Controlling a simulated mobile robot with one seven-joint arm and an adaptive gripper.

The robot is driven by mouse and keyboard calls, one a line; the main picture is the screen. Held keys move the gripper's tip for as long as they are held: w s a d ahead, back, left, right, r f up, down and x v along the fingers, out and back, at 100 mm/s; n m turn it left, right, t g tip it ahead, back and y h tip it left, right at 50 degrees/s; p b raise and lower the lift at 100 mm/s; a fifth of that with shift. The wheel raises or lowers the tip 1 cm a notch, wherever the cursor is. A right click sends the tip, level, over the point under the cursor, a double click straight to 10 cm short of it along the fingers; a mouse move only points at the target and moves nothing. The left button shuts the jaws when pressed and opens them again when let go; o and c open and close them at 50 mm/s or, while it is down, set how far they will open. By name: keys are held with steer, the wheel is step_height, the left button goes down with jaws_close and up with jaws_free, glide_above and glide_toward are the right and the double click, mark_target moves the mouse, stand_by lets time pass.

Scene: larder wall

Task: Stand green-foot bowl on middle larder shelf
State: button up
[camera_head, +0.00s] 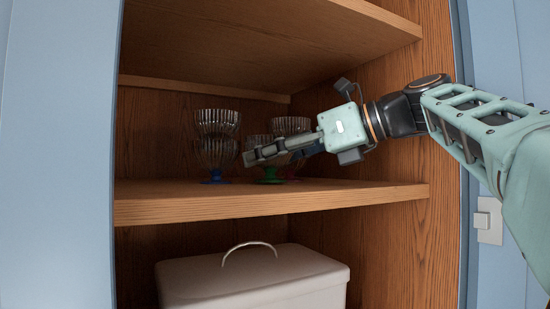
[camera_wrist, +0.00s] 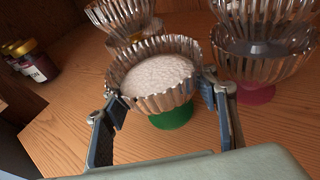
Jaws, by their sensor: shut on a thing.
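The green-foot bowl (camera_wrist: 165,100) is a ribbed clear glass bowl filled with white, grainy stuff. My gripper (camera_head: 264,153) is shut on it, with a finger on each side of the bowl in the wrist view. The bowl is upright over the larder shelf (camera_head: 270,200). Its green foot (camera_head: 269,176) appears to be at the shelf surface, but I cannot tell whether it bears on it. In the head view my fingers hide much of the bowl.
A stack of two glass bowls (camera_head: 217,150) with a blue foot stands to the left. Another stack (camera_wrist: 262,50) with a pinkish-red foot stands close by on the right. Dark jars (camera_wrist: 30,62) show in the wrist view. A white lidded bin (camera_head: 255,280) stands below; another shelf (camera_head: 265,35) is above.

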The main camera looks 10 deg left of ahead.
steer(key=shift+f, duration=0.15)
steer(key=o, duration=1.9)
steer(key=shift+f, duration=0.1)
steer(key=shift+o, duration=0.2)
steer(key=shift+d+r, duration=0.25)
steer(key=shift+r, duration=0.1)
steer(key=v, duration=0.7)
